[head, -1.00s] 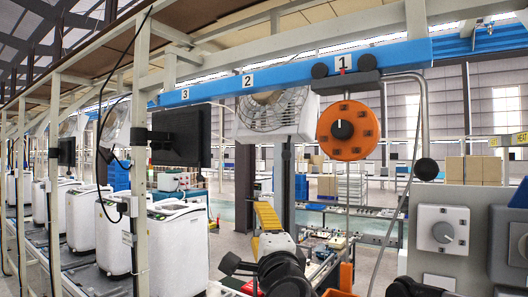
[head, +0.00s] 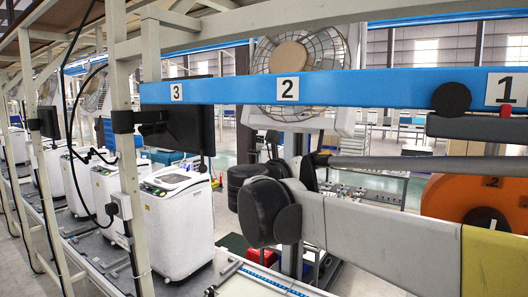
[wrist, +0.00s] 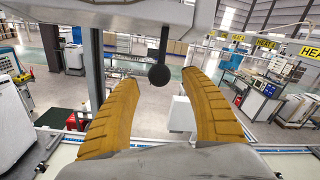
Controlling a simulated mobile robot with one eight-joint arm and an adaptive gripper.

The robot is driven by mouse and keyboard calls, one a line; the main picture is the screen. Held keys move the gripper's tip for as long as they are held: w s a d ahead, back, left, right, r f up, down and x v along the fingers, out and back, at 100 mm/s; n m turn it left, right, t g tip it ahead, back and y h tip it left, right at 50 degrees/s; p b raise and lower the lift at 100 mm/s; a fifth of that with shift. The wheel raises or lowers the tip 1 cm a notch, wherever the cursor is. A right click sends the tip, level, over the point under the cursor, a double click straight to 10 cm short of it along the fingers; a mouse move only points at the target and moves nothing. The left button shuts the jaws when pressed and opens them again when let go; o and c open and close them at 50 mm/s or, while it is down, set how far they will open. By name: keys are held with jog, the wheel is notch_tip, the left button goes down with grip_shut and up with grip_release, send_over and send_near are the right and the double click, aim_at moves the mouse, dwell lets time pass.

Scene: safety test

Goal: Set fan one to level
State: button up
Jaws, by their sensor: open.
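The label "1" (head: 507,90) is on the blue beam at the right edge of the head view. Below it an orange dial (head: 440,197) is partly hidden by my arm and cut by the frame edge. A digit 2 and part of its black centre show, but I cannot read its setting. In the wrist view my gripper (wrist: 160,80) is open, with two ribbed yellow fingers spread apart. A black ball (wrist: 159,75) on a thin dark rod hangs between or beyond the fingertips; contact does not show. The gripper is not visible in the head view.
The blue beam (head: 390,92) crosses the head view, with labels "2" (head: 288,89) and "3" (head: 177,92). A caged fan (head: 300,60) hangs behind it. A dark monitor (head: 190,115), white washing machines (head: 175,225) and frame posts stand left.

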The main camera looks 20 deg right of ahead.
jog(key=x, duration=0.3)
jog(key=shift+w+a, duration=0.1)
jog(key=shift+w+d+r+p, duration=0.1)
jog(key=shift+w+d+p, duration=0.05)
jog(key=shift+d+p, duration=0.25)
jog(key=shift+w, duration=0.15)
